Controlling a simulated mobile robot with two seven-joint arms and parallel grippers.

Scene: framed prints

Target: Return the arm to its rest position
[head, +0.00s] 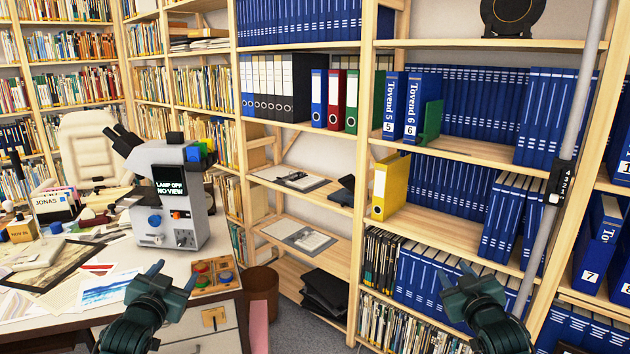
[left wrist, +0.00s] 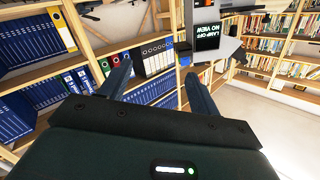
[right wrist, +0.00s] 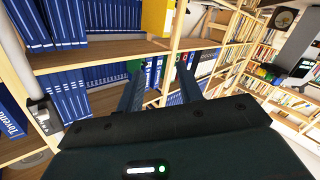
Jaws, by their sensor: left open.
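My left gripper (head: 174,276) is raised in front of the desk, at the lower left of the head view. Its two fingers stand apart with nothing between them, as the left wrist view (left wrist: 158,85) also shows. My right gripper (head: 454,274) is raised in front of the lower shelves, at the lower right of the head view. Its fingers are also apart and empty in the right wrist view (right wrist: 160,90). Neither gripper visibly touches anything. Most of both arms is out of view.
A desk (head: 214,320) at left bears a grey microscope (head: 165,205), papers and a wooden tray (head: 213,277). A wooden bookcase (head: 360,225) holds blue volumes, binders and a yellow binder (head: 390,186). A grey pole (head: 562,150) stands before it at right. A brown bin (head: 261,290) stands beside the desk.

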